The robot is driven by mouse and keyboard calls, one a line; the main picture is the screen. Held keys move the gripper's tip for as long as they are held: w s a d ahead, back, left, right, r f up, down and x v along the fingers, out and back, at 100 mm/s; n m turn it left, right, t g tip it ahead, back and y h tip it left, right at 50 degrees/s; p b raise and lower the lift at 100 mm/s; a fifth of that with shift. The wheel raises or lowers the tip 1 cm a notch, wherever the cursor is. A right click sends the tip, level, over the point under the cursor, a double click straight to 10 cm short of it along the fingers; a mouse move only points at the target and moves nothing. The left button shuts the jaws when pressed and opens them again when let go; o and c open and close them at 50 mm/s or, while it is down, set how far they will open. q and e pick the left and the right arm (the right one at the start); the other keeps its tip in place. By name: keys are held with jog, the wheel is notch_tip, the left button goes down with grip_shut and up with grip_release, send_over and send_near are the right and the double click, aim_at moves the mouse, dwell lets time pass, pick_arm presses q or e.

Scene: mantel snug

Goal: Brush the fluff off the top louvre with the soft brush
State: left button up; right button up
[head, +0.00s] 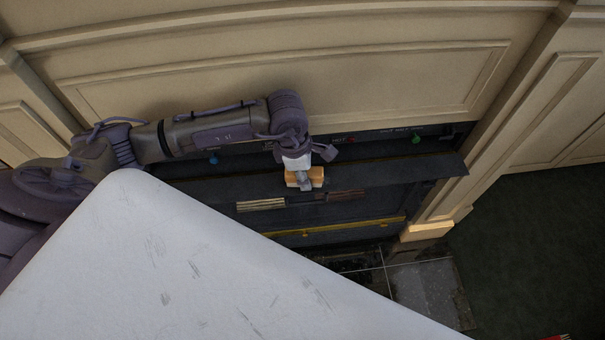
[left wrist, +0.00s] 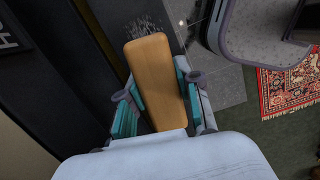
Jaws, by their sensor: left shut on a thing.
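My left gripper (head: 304,180) is shut on the soft brush, a wooden orange-tan block (head: 314,173), over the dark top louvre (head: 400,168) of the heater front. In the left wrist view, the brush's tan back (left wrist: 152,65) sits between the teal finger pads of my left gripper (left wrist: 158,92). Pale grey wisps that look like fluff (left wrist: 142,28) lie on the dark surface just beyond the brush's far end. The bristles are hidden under the block, so I cannot tell whether they touch the louvre. My right gripper is not in view.
A blue knob (head: 213,158), a red knob (head: 351,140) and a green knob (head: 417,138) sit behind the louvre. Cream panelling (head: 300,75) rises behind. Grey tiles (head: 422,285) and dark green carpet (head: 530,240) lie below right. A patterned red rug (left wrist: 288,85) shows in the wrist view.

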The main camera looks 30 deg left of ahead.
aim_at(330, 180)
pick_arm(q)
jog(key=shift+w+d+f+b, duration=0.15)
jog(key=shift+w+d, duration=0.15)
jog(key=shift+d, duration=0.15)
jog(key=shift+w+d+b, duration=0.15)
jog(key=shift+w+d, duration=0.1)
jog(key=shift+d, duration=0.2)
jog(key=shift+w+d+b, duration=0.3)
jog(key=shift+w+d, duration=0.2)
jog(key=shift+d, duration=0.25)
jog(key=shift+w+d+b, duration=0.25)
jog(key=shift+w+d, duration=0.25)
jog(key=shift+d, duration=0.25)
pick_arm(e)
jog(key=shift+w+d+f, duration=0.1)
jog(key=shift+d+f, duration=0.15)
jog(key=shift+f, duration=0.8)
pick_arm(q)
jog(key=shift+r, duration=0.2)
notch_tip(330, 180, up, 5)
jog(key=p, duration=0.3)
jog(key=shift+f, duration=0.1)
jog(key=shift+r+p, duration=0.3)
jog(key=shift+r, duration=0.3)
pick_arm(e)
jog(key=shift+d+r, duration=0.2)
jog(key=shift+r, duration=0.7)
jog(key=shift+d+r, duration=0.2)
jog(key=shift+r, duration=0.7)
